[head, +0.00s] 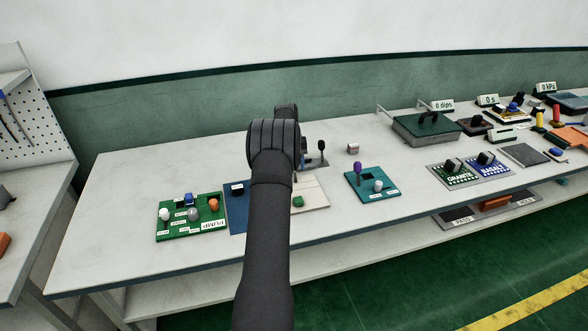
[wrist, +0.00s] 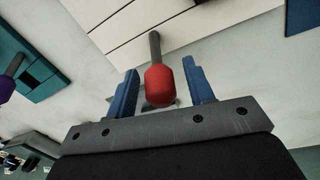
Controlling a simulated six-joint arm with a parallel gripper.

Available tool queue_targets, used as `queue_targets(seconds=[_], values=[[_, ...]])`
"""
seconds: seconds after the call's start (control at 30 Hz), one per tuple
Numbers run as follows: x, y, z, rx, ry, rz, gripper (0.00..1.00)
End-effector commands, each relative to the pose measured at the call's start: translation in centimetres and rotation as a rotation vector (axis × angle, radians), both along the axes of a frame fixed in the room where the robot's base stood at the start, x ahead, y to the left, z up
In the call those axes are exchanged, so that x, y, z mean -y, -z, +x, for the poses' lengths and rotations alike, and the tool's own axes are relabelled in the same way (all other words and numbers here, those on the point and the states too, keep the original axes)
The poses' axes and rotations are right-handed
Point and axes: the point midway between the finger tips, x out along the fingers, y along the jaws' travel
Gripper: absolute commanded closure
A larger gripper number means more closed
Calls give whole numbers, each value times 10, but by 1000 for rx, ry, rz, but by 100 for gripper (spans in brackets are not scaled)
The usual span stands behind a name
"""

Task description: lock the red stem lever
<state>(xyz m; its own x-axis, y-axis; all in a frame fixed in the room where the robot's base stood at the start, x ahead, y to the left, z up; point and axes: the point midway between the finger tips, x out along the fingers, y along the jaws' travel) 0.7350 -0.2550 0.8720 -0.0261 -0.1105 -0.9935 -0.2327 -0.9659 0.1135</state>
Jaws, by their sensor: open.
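The red stem lever (wrist: 159,86) shows in the wrist view, a red knob on a dark grey stem. The stem reaches up to a pale panelled board (wrist: 175,30). My gripper (wrist: 160,82) is open, with one blue finger on each side of the red knob and a gap on both sides. I cannot tell how deep the knob sits between the fingers. In the head view my dark arm hides the red lever and my gripper. Part of the pale board (head: 314,193) shows to the right of my arm.
A teal board (head: 373,194) with a purple knob (head: 357,168) stands right of my arm. A green board (head: 190,228) with several knobs and a blue board (head: 237,218) lie left. A dark lever (head: 321,147) stands behind the pale board. The table's left end is clear.

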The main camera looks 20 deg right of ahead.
Motion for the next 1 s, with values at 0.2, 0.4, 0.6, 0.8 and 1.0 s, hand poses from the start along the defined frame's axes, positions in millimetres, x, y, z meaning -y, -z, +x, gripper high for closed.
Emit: queue_targets(seconds=[0.2,0.4,0.6,0.8,1.0], values=[[2,16,-1,0,0,0,52],[2,17,-1,0,0,0,52],[2,17,-1,0,0,0,77],[2,16,0,0,0,0,100],[1,16,-1,5,-1,1,100]])
